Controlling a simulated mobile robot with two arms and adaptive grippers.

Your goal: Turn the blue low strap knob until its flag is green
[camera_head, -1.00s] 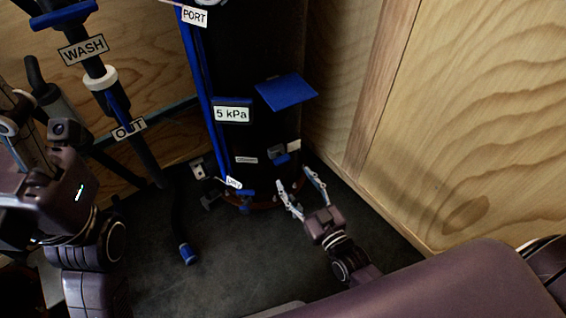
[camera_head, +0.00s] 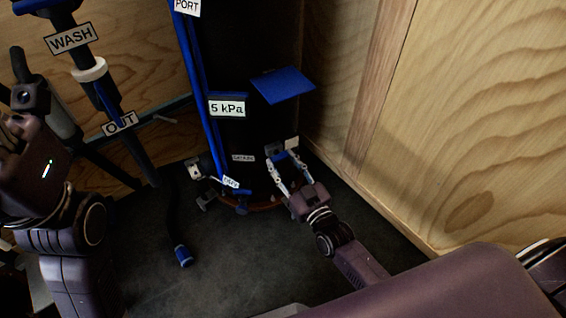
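A small blue part (camera_head: 281,156), which looks like the low strap knob, sits low on the right side of the dark cylinder (camera_head: 262,125). A pale plate (camera_head: 291,144) shows just beside it; I see no green there, and I cannot tell whether this is the flag. My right gripper (camera_head: 283,162) is open, its fingertips on either side of the blue part. Whether the fingers touch it is too small to tell. My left gripper (camera_head: 22,150) is at the far left edge, away from the knob; its fingers do not show clearly.
A blue plate (camera_head: 283,85) juts out above my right gripper. The wooden wall (camera_head: 470,120) is close on the right. A dark hose with a blue end (camera_head: 183,256) hangs at left. Dark floor (camera_head: 240,265) is clear in front.

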